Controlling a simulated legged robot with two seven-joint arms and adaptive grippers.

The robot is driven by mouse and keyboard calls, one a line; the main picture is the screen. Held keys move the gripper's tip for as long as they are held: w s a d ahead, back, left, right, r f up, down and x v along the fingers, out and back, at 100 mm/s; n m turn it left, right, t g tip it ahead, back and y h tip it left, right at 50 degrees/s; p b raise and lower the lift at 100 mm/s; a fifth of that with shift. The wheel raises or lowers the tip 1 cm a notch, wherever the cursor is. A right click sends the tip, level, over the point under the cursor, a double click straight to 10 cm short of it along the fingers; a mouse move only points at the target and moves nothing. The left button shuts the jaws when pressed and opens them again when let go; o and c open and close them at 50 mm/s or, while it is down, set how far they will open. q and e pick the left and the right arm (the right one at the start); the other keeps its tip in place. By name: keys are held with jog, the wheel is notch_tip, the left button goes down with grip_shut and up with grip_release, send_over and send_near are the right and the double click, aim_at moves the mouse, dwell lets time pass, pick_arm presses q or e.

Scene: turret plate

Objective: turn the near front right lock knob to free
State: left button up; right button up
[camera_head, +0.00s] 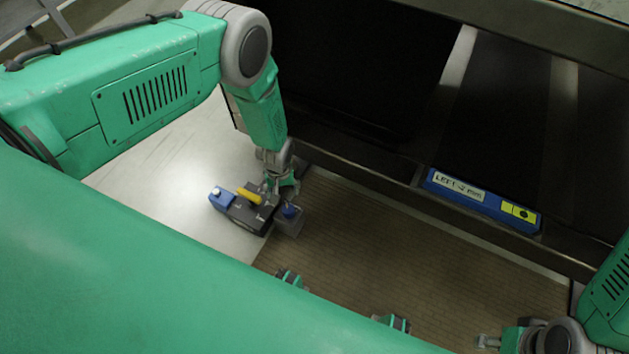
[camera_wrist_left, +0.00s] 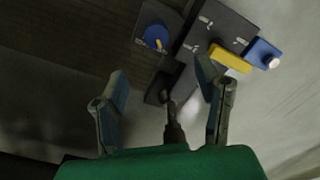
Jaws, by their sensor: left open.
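The lock knob (camera_wrist_left: 156,38) is a blue disc with a yellow pointer line, on a dark square housing in the left wrist view. It shows small and blue in the head view (camera_head: 290,211), just below my left gripper (camera_head: 283,190). In the left wrist view my left gripper (camera_wrist_left: 163,96) is open, its fingers spread and empty, with the knob beyond the fingertips. I cannot read the knob's setting. Beside the knob is a dark block with a yellow handle (camera_wrist_left: 230,58). My right gripper (camera_head: 492,341) is at the lower right, its fingers unclear.
A blue block with a white button (camera_wrist_left: 264,54) adjoins the yellow handle. A blue label bar (camera_head: 480,202) runs along the dark frame edge. A brown ribbed floor (camera_head: 410,260) lies right of the dark block, and a pale floor (camera_head: 165,200) lies left.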

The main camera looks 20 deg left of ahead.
aim_at(288, 209)
pick_arm(q)
jog(key=f+b, duration=0.3)
jog(key=f, duration=0.3)
jog(key=f+b, duration=0.3)
jog(key=f, duration=0.3)
jog(key=shift+w+d+f, duration=0.1)
jog(key=shift+d+f, duration=0.1)
jog(key=shift+f, duration=0.2)
jog(key=shift+a+f+b, duration=0.1)
jog(key=shift+f+b, duration=0.25)
jog(key=shift+f, duration=0.2)
jog(key=shift+r, duration=0.1)
jog(key=shift+c, duration=1.2)
jog(key=c, duration=0.9)
